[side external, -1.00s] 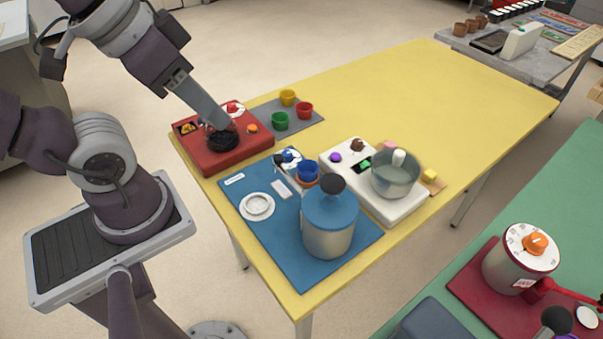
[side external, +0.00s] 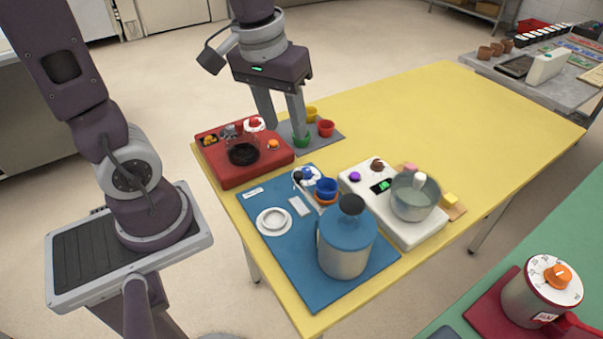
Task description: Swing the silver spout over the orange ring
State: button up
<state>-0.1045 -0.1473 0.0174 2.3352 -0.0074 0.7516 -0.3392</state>
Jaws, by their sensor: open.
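My gripper (side external: 284,128) is open, pointing down between the red box and the green cup. Its right finger is in front of or over the green cup; I cannot tell whether they touch. The fingers look empty. A thin silver bar, seemingly the silver spout (side external: 308,190), shows on the blue mat near a white dial with a blue knob. The orange ring (side external: 325,202) shows as a rim under the blue cup (side external: 326,186), just right of the bar. Most of the ring is hidden by the cup. The gripper is behind and above these parts, apart from them.
The red box (side external: 222,173) bears a black round part and an orange knob. Green (side external: 301,140), red (side external: 326,128) and yellow cups stand on a grey mat. A blue-lidded pot (side external: 345,248) stands in front, and a white unit (side external: 392,226) with a glass pot stands right. The far yellow table is clear.

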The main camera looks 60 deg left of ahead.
aim_at(299, 173)
jog(key=w+a+f+n, duration=0.1)
jog(key=f, duration=0.1)
jog(key=w+a+f+n+g, duration=0.1)
jog(key=w+f, duration=0.1)
jog(key=f, duration=0.1)
jog(key=w+f+n+g, duration=0.1)
jog(key=f, duration=0.2)
jog(key=shift+w+a, duration=0.2)
jog(key=shift+a, duration=0.2)
jog(key=shift+n, duration=0.3)
notch_tip(299, 173, down, 8)
jog(key=shift+r, duration=0.25)
jog(key=shift+c, duration=0.2)
grip_shut()
jog(key=shift+w+r, duration=0.1)
